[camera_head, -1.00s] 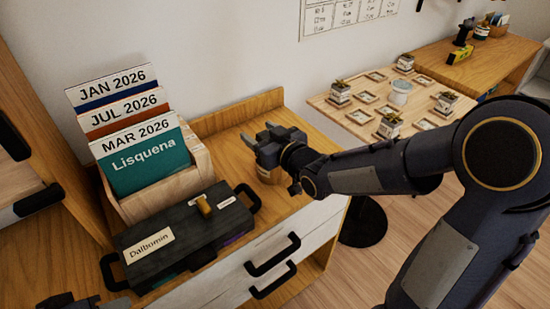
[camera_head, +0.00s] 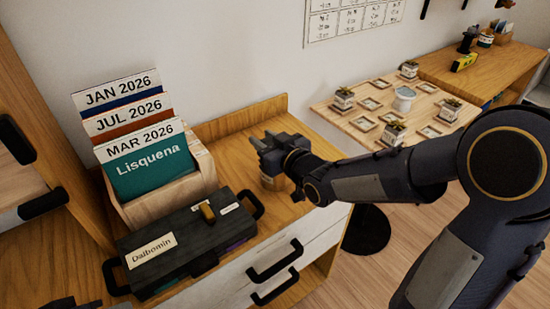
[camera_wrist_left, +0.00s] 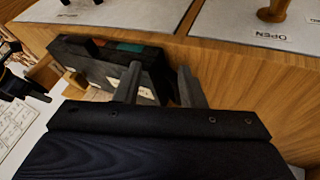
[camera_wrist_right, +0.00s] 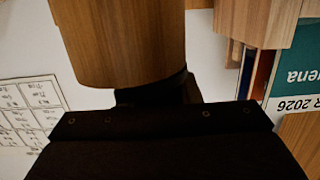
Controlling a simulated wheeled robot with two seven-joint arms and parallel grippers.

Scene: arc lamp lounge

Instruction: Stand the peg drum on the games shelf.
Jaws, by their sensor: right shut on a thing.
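My right gripper (camera_head: 270,154) is over the back right of the wooden cabinet top (camera_head: 228,134), right of the card box. It is shut on a round brown wooden piece that looks like the peg drum (camera_head: 270,182). In the right wrist view the drum (camera_wrist_right: 118,38) fills the upper middle, its wood grain showing. I cannot tell whether its base touches the cabinet top. My left gripper (camera_wrist_left: 158,85) is open and empty in the left wrist view; only a dark bit of that arm shows at the head view's bottom left. I cannot tell which surface is the games shelf.
A wooden box with month cards (camera_head: 150,165) and a black case (camera_head: 187,243) labelled Dalbomin stand left of my right gripper. A low back rail (camera_head: 240,115) edges the cabinet top. A table with small pots (camera_head: 375,100) stands beyond. A wall chart hangs behind.

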